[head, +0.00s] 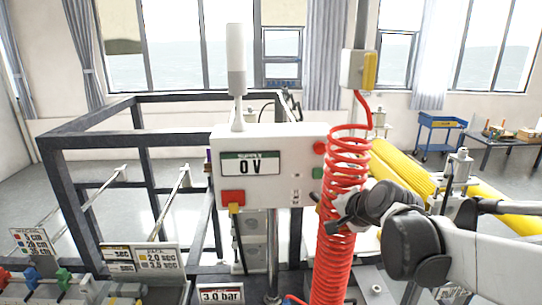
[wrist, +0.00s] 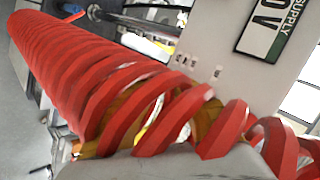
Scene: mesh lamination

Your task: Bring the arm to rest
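My arm reaches in from the right in the head view. My gripper (head: 345,212) is at the right edge of a red coiled hose (head: 345,185), in front of the white control box. Its fingers are small and dark there, and I cannot tell whether they touch the coil or are open or shut. In the wrist view the red coil (wrist: 110,100) runs diagonally across the picture, very close to the camera. A pale grey surface shows below it, and the fingers are not clearly visible.
The control box (head: 268,190) has a "0 V" display, a red and a green button. The hose hangs from a grey and yellow box (head: 359,70). A dark frame (head: 85,138) stands left, yellow rollers (head: 405,168) right. Label signs (head: 155,259) stand at front left.

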